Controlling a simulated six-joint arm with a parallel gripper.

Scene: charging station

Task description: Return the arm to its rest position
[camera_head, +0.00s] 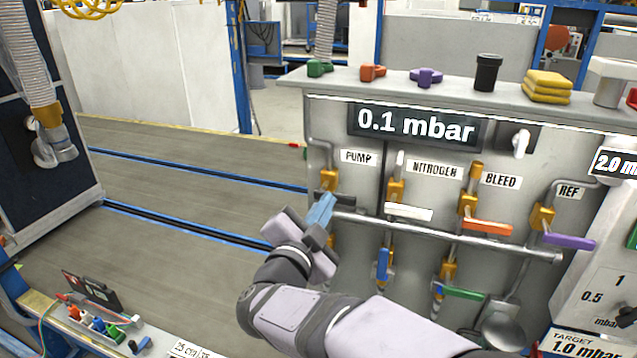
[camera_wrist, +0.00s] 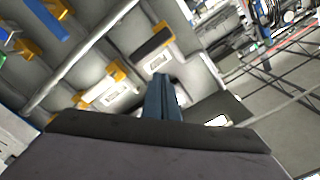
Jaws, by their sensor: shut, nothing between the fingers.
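My gripper (camera_head: 322,203) is in front of the left end of the charging panel (camera_head: 360,278), just below the PUMP label. Its blue fingers are shut together with nothing between them; they also show in the wrist view (camera_wrist: 162,92). The PUMP valve (camera_head: 329,178) is close behind the fingertips, partly hidden by them. Its dark handle shows clear of the fingers in the wrist view (camera_wrist: 152,42). My arm reaches in from the lower right, its wrist bent up toward the panel. A rest position is not marked in view.
The panel carries a horizontal pipe (camera_head: 455,236) and several valves, including white (camera_head: 409,212), orange (camera_head: 488,228) and purple (camera_head: 569,242) handles. Its display reads 0.1 mbar. Loose knobs and a yellow stack (camera_head: 547,87) lie on top.

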